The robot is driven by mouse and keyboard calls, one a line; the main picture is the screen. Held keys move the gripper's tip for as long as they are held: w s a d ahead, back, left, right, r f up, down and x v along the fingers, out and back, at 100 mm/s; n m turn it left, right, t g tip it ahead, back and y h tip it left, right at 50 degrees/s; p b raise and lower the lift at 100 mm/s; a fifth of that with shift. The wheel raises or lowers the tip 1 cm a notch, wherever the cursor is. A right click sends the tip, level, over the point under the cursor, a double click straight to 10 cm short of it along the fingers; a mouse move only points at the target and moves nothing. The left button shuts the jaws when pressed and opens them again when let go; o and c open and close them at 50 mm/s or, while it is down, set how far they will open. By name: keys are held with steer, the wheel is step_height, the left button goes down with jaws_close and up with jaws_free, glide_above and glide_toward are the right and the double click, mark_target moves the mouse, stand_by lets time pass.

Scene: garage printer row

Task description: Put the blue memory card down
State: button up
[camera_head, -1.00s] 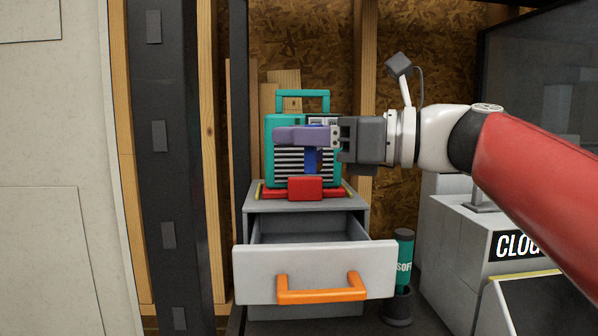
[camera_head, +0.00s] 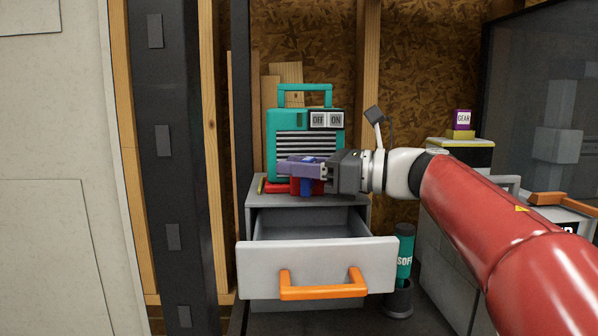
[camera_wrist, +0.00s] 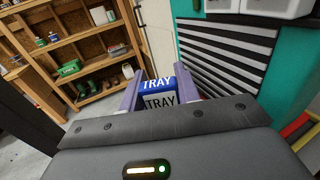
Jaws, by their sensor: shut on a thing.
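The blue memory card (camera_wrist: 158,84) is between my gripper's purple fingers in the wrist view, with "TRAY" lettering on it. In the head view a small blue part of the card (camera_head: 305,188) shows below the fingers; the rest is hidden by them. My gripper (camera_head: 290,166) is shut on the card, in front of the lower part of a teal machine (camera_head: 272,140). A red piece (camera_head: 275,187) lies at the machine's foot on top of the grey cabinet, just behind or below the card. I cannot tell whether the card touches it.
The grey cabinet's drawer (camera_head: 258,272) with an orange handle (camera_head: 322,292) stands open and looks empty below my gripper. A teal canister (camera_head: 404,250) stands right of it. A purple "GEAR" box (camera_head: 462,120) sits on a unit at right. Shelves (camera_wrist: 75,45) show in the wrist view.

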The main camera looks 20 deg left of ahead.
steer(key=shift+w+a+f, duration=0.1)
steer(key=shift+w+f, duration=0.05)
steer(key=shift+f, duration=0.1)
